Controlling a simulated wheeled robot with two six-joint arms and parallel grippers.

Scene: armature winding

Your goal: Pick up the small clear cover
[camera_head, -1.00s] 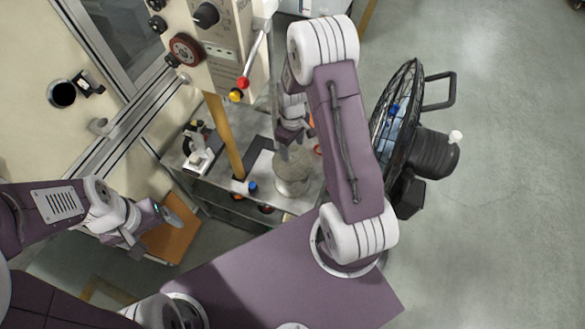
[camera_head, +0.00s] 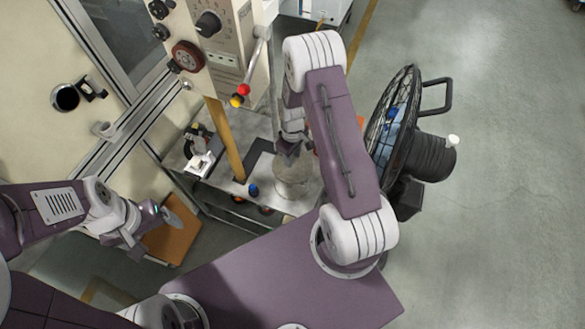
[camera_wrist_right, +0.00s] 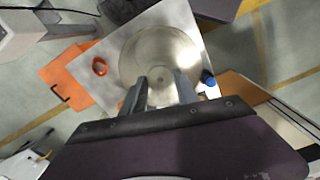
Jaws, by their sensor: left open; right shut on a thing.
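The small clear cover (camera_head: 292,176) is a round, see-through dome on the grey metal table (camera_head: 262,160). In the right wrist view the cover (camera_wrist_right: 133,58) shows from above as a pale disc with a small knob at its middle. My right gripper (camera_head: 290,151) is over the cover's top, and in the right wrist view its two fingers (camera_wrist_right: 160,92) stand either side of the knob. It is shut on the cover; the exact contact is hard to make out. My left gripper (camera_head: 150,222) is open, far left of the cover.
A yellow-brown upright bar (camera_head: 226,140) and a blue-capped item (camera_head: 253,190) stand left of the cover. A black fan (camera_head: 405,135) stands to the right. A machine panel with a red-and-yellow-knobbed lever (camera_head: 241,93) rises behind.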

